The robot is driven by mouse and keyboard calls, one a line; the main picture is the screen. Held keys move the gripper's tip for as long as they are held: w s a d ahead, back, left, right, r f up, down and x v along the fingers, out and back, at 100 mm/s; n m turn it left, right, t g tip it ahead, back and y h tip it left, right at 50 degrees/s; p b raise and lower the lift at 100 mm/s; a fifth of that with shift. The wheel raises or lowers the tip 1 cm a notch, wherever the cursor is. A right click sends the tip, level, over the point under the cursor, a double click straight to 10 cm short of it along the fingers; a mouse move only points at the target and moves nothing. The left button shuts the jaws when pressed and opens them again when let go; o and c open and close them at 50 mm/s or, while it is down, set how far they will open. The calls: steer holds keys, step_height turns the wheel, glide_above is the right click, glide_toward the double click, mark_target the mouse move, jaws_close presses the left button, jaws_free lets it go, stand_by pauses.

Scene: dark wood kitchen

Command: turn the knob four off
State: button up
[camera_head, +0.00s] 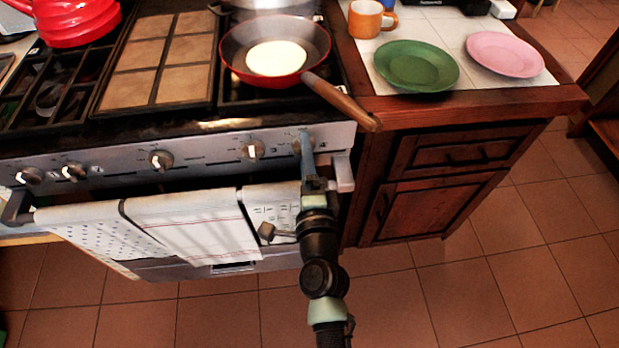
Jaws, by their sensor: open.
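The stove's front panel (200,152) carries a row of several round knobs. From the left they include one at the far left (30,176), another close beside it (73,171), a middle knob (160,160) and a knob further right (252,150). My gripper (305,150) is open and reaches up to the right end of the panel. It largely covers the rightmost knob (297,141). I cannot tell whether the fingers touch that knob. The number markings are too small to read surely.
A red pan (232,60) with pale food sits on the right burner, its wooden handle (342,102) jutting over the front edge near my gripper. Towels (190,225) hang on the oven rail. Plates (416,66) and an orange mug (366,18) stand on the right counter.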

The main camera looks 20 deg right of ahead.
steer(key=b+v, duration=0.1)
steer(key=v, duration=1.1)
steer(key=shift+s+b, duration=0.25)
steer(key=shift+b, duration=0.05)
steer(key=w+a+r+n+t+y, duration=0.25)
steer(key=r+n, duration=0.25)
steer(key=r, duration=0.5)
steer(key=w+a+r+n+t+y, duration=0.25)
steer(key=a+r+n, duration=0.2)
steer(key=r, duration=0.65)
steer(key=w+a+r+n+t+y, duration=0.1)
steer(key=w+a+r+n, duration=0.3)
steer(key=r, duration=0.6)
steer(key=s+r+n+t+p, duration=0.1)
steer(key=r+p, duration=0.5)
steer(key=r, duration=0.7)
steer(key=s+a+r+n+t+p, duration=0.1)
steer(key=s+r+n+p, duration=0.3)
steer(key=r, duration=0.8)
steer(key=s+r+n+t+h+p, duration=0.1)
steer(key=s+r+n+t+p, duration=0.1)
steer(key=r+p, duration=0.5)
step_height(320, 180, up, 7)
steer(key=shift+s+a+f+n+p, duration=0.2)
steer(key=shift+s+a+n+p, duration=0.25)
steer(key=shift+s, duration=0.35)
